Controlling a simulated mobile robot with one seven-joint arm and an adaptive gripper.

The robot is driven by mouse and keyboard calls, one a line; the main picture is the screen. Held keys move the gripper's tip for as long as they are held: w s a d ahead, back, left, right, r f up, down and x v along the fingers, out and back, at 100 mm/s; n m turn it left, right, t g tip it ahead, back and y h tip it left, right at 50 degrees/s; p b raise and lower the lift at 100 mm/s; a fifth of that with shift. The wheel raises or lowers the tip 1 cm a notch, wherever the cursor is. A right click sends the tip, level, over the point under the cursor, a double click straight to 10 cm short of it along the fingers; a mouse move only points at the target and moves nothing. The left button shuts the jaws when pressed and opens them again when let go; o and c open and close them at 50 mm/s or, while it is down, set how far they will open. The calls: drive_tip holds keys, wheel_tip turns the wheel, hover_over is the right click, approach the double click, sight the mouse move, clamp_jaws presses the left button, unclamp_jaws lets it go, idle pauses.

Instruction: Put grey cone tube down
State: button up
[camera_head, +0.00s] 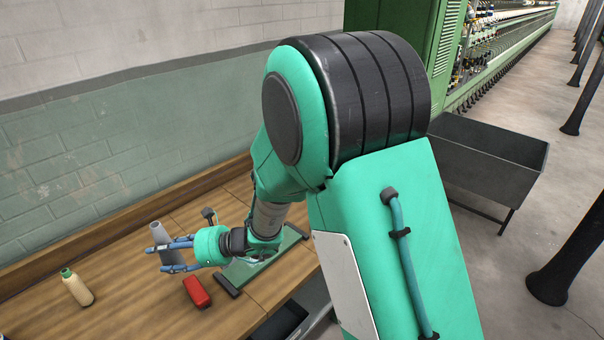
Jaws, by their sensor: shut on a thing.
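The grey cone tube (158,233) is near the back of the wooden table at the left of the head view. It stands roughly upright, leaning a little. My gripper (165,246) is shut on the tube, with its blue fingers reaching in from the right around its middle. The fingers hide part of the tube. I cannot tell whether its lower end touches the tabletop.
The wooden table (135,310) holds a cream bottle-shaped item with a green top (77,288), a red block (196,291) and a green stand (258,268) under my arm. A dark metal bin (490,160) stands on the floor at right. Bare tabletop lies between the cream item and the red block.

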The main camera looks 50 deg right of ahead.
drive_tip(key=w+d+m+h, duration=0.1)
drive_tip(key=w+d, duration=0.2)
drive_tip(key=d, duration=0.7)
drive_tip(key=w+d+m+t+h, duration=0.1)
drive_tip(key=w+d, duration=0.3)
drive_tip(key=d, duration=0.6)
drive_tip(key=w+d+m, duration=0.1)
drive_tip(key=w+d, duration=0.2)
drive_tip(key=d, duration=0.7)
drive_tip(key=s+d+f+m+t+h, duration=0.1)
drive_tip(key=s+d, duration=0.1)
drive_tip(key=d, duration=1.2)
drive_tip(key=s+d+f+m+h, duration=0.1)
drive_tip(key=s+d+h, duration=0.15)
drive_tip(key=d, duration=1.15)
drive_tip(key=shift+y, duration=0.45)
drive_tip(key=shift+s+d+f+b, duration=0.1)
drive_tip(key=shift+d+f+b, duration=0.15)
drive_tip(key=shift+f, duration=1.1)
drive_tip(key=shift+s+d+f+b, duration=0.1)
drive_tip(key=shift+d+f+b, duration=0.1)
drive_tip(key=shift+f, duration=1.15)
wheel_tip(320, 180, down, 6)
drive_tip(key=b, duration=0.1)
drive_tip(key=shift+f, duration=0.15)
